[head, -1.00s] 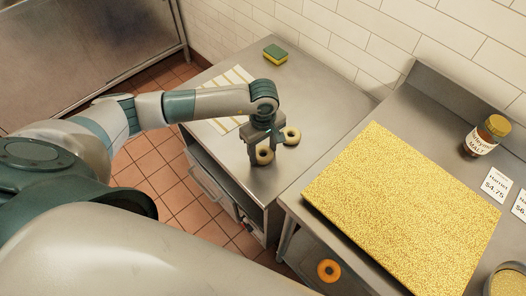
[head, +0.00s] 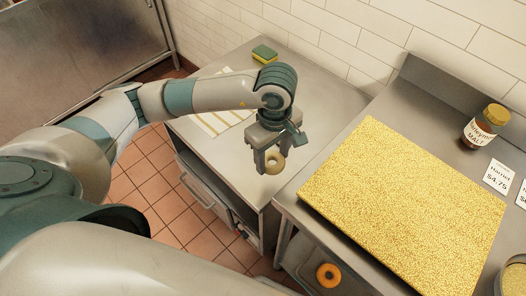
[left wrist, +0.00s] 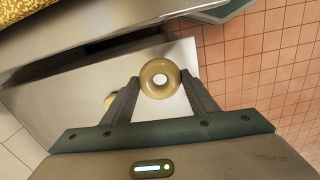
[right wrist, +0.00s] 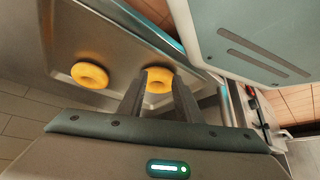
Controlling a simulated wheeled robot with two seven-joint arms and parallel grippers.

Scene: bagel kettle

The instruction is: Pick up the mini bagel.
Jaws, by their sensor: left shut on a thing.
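A pale tan mini bagel (head: 273,163) is gripped between the fingers of my left gripper (head: 271,161), at the right part of the steel counter. It also shows in the left wrist view (left wrist: 160,79), between the fingertips and seemingly above the counter. A second pale bagel (left wrist: 109,101) is mostly hidden behind a finger in the left wrist view, and the gripper hides it in the head view. My right gripper (right wrist: 161,78) shows only in its wrist view, open a little and empty, with a yellow ring (right wrist: 158,81) on a tray beyond its fingertips.
Another yellow ring (right wrist: 90,75) lies on that tray. In the head view, an orange ring (head: 328,274) lies low under the right counter. A sponge (head: 264,53) lies at the back.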

